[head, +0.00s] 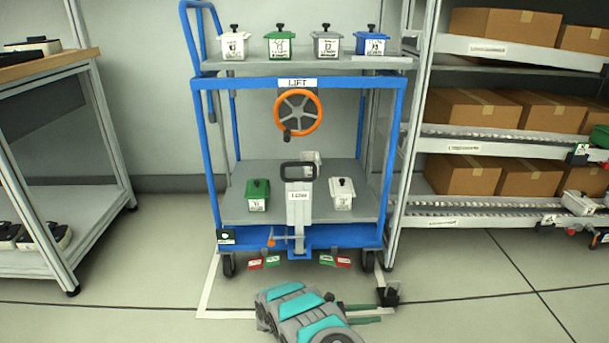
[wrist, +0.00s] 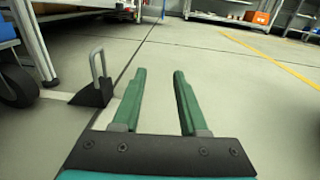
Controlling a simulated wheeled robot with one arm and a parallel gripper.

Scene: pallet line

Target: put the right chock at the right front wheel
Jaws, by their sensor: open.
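The right chock, a black wedge with an upright grey handle, stands on the floor (head: 391,296) just in front of the cart's right front wheel (head: 367,262). In the wrist view the chock (wrist: 92,95) is left of my fingers, with the dark wheel (wrist: 17,86) further left and a gap of floor between them. My gripper (head: 380,314) is low over the floor, its green fingers pointing right, close to the chock. In the wrist view my gripper (wrist: 159,73) is open, with only bare floor between its fingers.
The blue cart (head: 310,236) carries several small lidded boxes and an orange handwheel (head: 298,112). A rack with cartons (head: 505,26) stands close on the right, and a workbench (head: 40,66) on the left. The floor at front right is clear.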

